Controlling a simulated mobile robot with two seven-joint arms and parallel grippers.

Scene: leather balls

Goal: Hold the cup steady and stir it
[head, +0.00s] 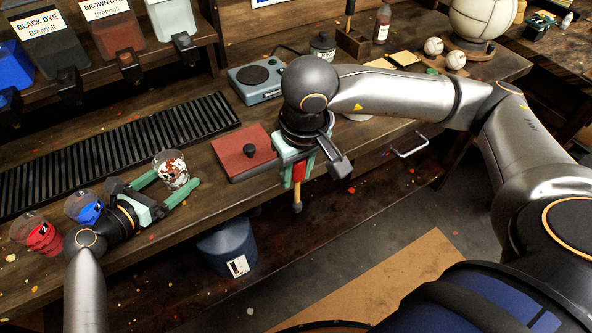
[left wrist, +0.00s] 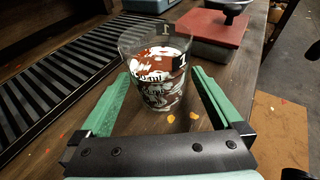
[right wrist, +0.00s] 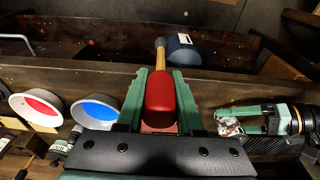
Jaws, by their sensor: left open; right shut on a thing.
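A clear cup marked 1 (head: 172,170), holding white, red and dark contents, stands upright on the bench. It also shows in the left wrist view (left wrist: 158,75). My left gripper (head: 176,180) is open, with its green fingers on both sides of the cup; I see gaps between fingers and cup in the left wrist view. My right gripper (head: 302,165) is shut on the red part of a stick-like tool (right wrist: 160,98). The tool's wooden end points down in the head view, over the bench's front edge, to the right of the cup.
A red cup (head: 42,238) and a blue cup (head: 84,208) stand left of my left gripper. A red-topped block (head: 240,155) lies between my grippers. A black slatted rack (head: 120,150) runs behind. Bowls of red (right wrist: 36,106) and blue (right wrist: 97,110) show in the right wrist view.

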